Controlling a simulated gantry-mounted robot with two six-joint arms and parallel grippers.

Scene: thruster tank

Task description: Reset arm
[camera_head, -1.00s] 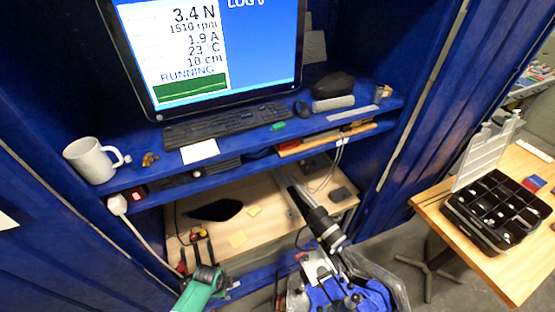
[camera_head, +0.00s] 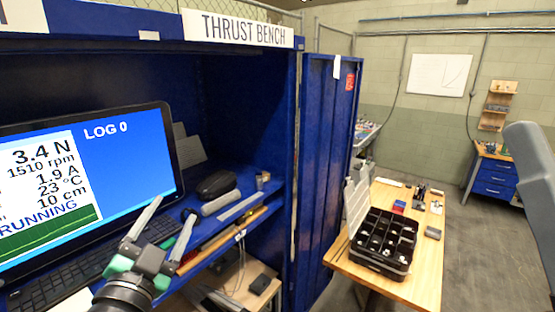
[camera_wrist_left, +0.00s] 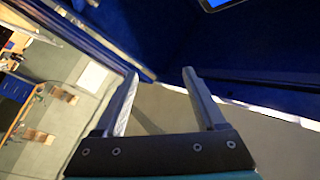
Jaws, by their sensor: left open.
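My left gripper (camera_head: 178,204) is raised in front of the blue bench, at the lower left of the head view. Its two grey fingers stand apart with nothing between them. In the left wrist view the gripper (camera_wrist_left: 160,74) also shows open and empty, with grey floor behind the fingers. A grey shape (camera_head: 535,170) at the right edge of the head view looks like part of my own arm. My right gripper is not in view.
The monitor (camera_head: 168,150), keyboard (camera_head: 110,262) and dark case (camera_head: 216,184) are on the blue shelf, near the left gripper. A black compartment box (camera_head: 384,240) sits on the wooden table (camera_head: 400,292) at right. Open floor (camera_head: 485,240) lies beyond it.

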